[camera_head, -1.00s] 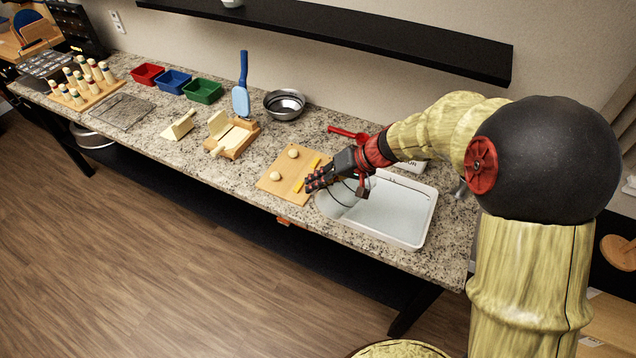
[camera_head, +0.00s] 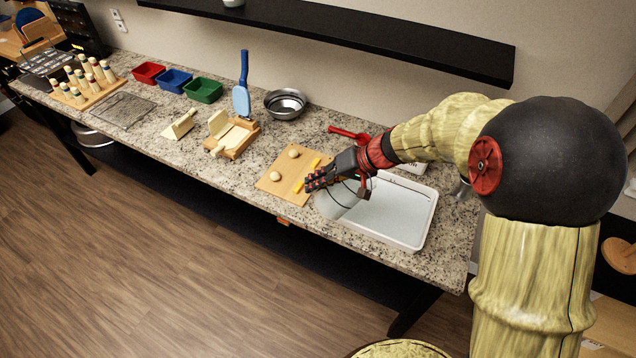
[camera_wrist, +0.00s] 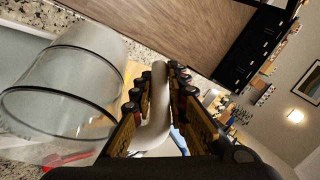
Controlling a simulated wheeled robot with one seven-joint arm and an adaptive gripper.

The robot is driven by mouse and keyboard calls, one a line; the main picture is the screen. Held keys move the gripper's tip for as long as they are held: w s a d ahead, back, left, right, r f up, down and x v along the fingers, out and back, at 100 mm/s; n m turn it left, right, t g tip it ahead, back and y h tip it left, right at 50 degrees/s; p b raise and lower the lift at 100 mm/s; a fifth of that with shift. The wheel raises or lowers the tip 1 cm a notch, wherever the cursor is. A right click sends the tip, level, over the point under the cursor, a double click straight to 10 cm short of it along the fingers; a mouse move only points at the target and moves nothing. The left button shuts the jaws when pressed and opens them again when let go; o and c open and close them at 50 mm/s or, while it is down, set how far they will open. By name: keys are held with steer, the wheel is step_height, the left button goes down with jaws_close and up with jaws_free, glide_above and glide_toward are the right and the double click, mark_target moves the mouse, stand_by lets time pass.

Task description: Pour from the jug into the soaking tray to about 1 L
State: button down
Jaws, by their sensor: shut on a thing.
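The jug (camera_wrist: 70,75) is a clear vessel with a pale handle (camera_wrist: 158,115). In the wrist view it lies at the left, on its side relative to that picture. My gripper (camera_wrist: 158,88) is shut on the handle. In the head view my gripper (camera_head: 316,180) is at the left end of the soaking tray. The jug (camera_head: 342,196) shows there only faintly, over that end, partly behind my fingers. The soaking tray (camera_head: 405,228) is a shallow white rectangular tray on the counter. No stream is visible, and I cannot tell the liquid level in either.
A wooden board (camera_head: 268,183) with dough balls and yellow sticks lies left of the tray. A red scoop (camera_head: 348,133) and a metal bowl (camera_head: 285,104) are behind. Red, blue and green bins (camera_head: 203,90) stand farther left. The counter's front edge is close to the tray.

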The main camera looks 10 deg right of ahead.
steer(key=shift+d+r+y, duration=0.25)
steer(key=shift+r+y, duration=0.15)
steer(key=shift+y, duration=0.1)
stand_by(2.1)
